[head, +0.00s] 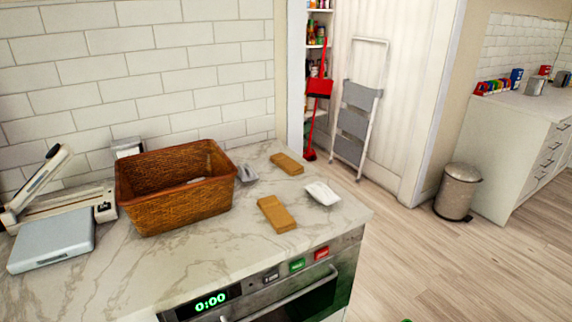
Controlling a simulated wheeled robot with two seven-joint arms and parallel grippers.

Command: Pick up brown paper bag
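Two flat, brown, folded packets that look like paper bags lie on the marble counter (215,262). The nearer brown paper bag (277,214) lies near the counter's front right part. The farther brown paper bag (287,163) lies near the back right edge. I cannot tell which one the task means. Neither of my grippers can be made out in the head view. Small green slivers show at the bottom edge, too little to identify.
A brown wicker basket (180,208) stands left of the bags. A white packet (322,192) lies right of the nearer bag, and a grey metal item (246,174) beside the basket. A scale (52,240) is at left. A bin (457,192) and ladder (357,110) stand beyond open floor.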

